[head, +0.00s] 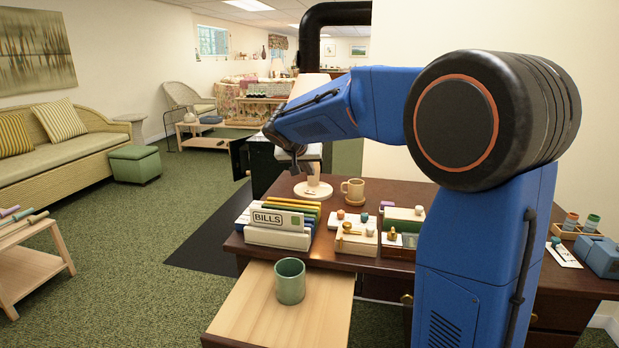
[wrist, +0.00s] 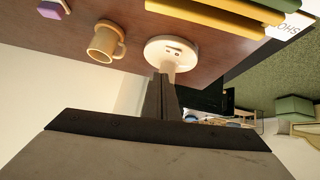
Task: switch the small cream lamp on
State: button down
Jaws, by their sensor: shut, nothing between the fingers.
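The small cream lamp (head: 313,190) stands on the dark wooden desk, its round base clear and its stem and shade partly hidden behind my blue arm. In the wrist view the lamp's round base (wrist: 171,44) shows from above, upside down, with small dark marks on it that look like a switch. My gripper (head: 298,164) is shut and empty, pointing down just left of the lamp's stem. In the wrist view my gripper's fingertips (wrist: 161,80) overlap the stem near the base; I cannot tell if they touch. Whether the lamp is lit is unclear.
A tan mug (head: 353,190) stands right of the lamp. A BILLS file holder (head: 279,238) with coloured folders is in front. Small organisers (head: 356,236) sit to its right. A green cup (head: 290,281) stands on a pulled-out light wood board (head: 250,310).

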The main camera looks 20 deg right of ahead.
jog(key=shift+v, duration=1.4)
jog(key=shift+s+d, duration=0.15)
jog(key=shift+s, duration=0.05)
jog(key=s+f, duration=0.1)
jog(key=s, duration=0.6)
jog(key=s+f+n+y, duration=0.1)
jog(key=s, duration=0.6)
jog(key=s+f+n+g+y, duration=0.1)
jog(key=s, duration=0.6)
jog(key=shift+s+d+f, duration=0.2)
jog(key=shift+s+d, duration=0.15)
jog(key=shift+d, duration=0.05)
jog(key=s+a+f+n+y, duration=0.1)
jog(key=s+f, duration=0.2)
jog(key=s, duration=0.4)
jog(key=s+a+f+n+y, duration=0.1)
jog(key=s+f, duration=0.3)
jog(key=s, duration=0.4)
jog(key=s+a+f+n+g+y, duration=0.1)
jog(key=s+a+f+n, duration=0.1)
jog(key=s+f, duration=0.2)
jog(key=s, duration=0.3)
jog(key=shift+s+a+y, duration=0.35)
jog(key=shift+y, duration=0.05)
